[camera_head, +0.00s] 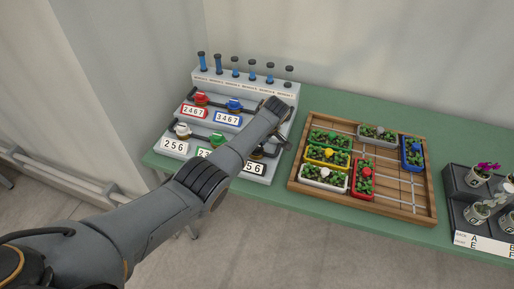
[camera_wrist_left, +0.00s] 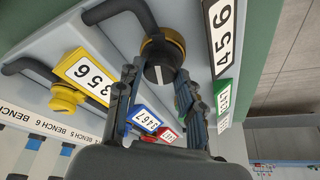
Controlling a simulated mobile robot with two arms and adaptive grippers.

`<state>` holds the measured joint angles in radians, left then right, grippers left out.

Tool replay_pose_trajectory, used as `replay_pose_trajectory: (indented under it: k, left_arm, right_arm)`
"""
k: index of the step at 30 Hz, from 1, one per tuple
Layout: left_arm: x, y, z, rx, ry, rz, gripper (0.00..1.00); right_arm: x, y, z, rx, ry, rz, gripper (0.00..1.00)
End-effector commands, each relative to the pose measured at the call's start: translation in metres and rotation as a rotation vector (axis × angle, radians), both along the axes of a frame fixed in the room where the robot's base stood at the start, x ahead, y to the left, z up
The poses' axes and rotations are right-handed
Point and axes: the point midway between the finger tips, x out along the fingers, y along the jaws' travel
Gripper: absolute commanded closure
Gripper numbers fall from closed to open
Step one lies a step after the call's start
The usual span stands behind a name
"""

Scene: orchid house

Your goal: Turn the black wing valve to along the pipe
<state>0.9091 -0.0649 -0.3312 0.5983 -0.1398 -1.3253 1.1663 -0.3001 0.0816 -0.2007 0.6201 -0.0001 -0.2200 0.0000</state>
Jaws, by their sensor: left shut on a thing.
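The black wing valve (camera_wrist_left: 157,75) sits on a brass-coloured body (camera_wrist_left: 172,40) beside the 456 label (camera_wrist_left: 222,30) in the left wrist view. A white mark on its face runs up and down in that picture. A dark pipe (camera_wrist_left: 128,10) curves into the body from above. My left gripper (camera_wrist_left: 159,70) is shut on the valve, with one finger on each side of it. I cannot tell the wing's exact angle to the pipe. My right gripper is not in view.
A yellow valve (camera_wrist_left: 65,98) with a 356 label is close by. Red (camera_head: 201,98), blue (camera_head: 234,104), white (camera_head: 182,130) and green (camera_head: 217,139) valves share the panel. A wooden tray (camera_head: 409,208) of small planters stands right of it on the green table (camera_head: 420,120).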

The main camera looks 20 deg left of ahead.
Motion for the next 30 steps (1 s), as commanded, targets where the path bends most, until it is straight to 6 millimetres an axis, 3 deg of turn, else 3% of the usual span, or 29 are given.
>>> replay_pose_trajectory:
  k: [3, 12, 30]
  left_arm:
    - [0.001, -0.002, -0.005, -0.002, -0.001, 0.087, 0.94]
    - [0.003, -0.002, -0.003, -0.001, -0.002, 0.238, 0.94]
    - [0.003, -0.001, 0.001, -0.001, -0.003, 0.293, 0.94]
  right_arm:
    - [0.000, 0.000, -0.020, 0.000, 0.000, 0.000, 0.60]
    - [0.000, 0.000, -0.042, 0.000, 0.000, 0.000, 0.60]
    - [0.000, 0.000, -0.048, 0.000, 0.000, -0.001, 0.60]
